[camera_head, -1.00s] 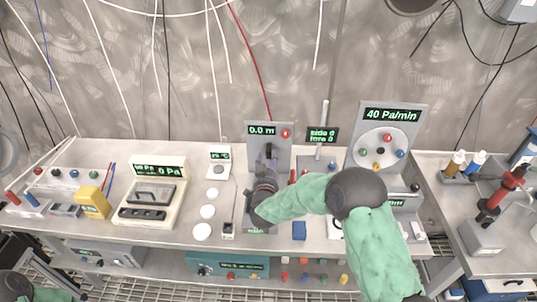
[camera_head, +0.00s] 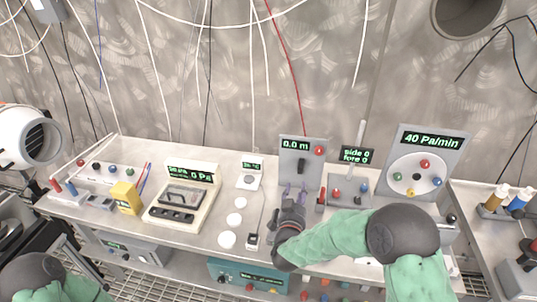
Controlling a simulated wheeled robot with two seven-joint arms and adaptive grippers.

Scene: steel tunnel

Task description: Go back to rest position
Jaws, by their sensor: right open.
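My right gripper (camera_head: 295,191) is open, with its fingertips pointing at the grey panel (camera_head: 289,157) that reads 0.0 m. It hovers low in front of this panel, below its black handle (camera_head: 302,166), and appears empty and apart from the handle. My right arm, in a green sleeve, reaches in from the lower right and hides part of the bench. My left arm shows only as a green sleeve and dark joint at the lower left corner; its gripper is not in view.
The steel bench (camera_head: 190,240) carries a cream meter box (camera_head: 181,197), a yellow block (camera_head: 126,198), white discs (camera_head: 227,240) and a dial panel (camera_head: 399,163) reading 40 Pa/min. A side bench (camera_head: 470,215) stands at right. A teal box (camera_head: 228,273) sits below.

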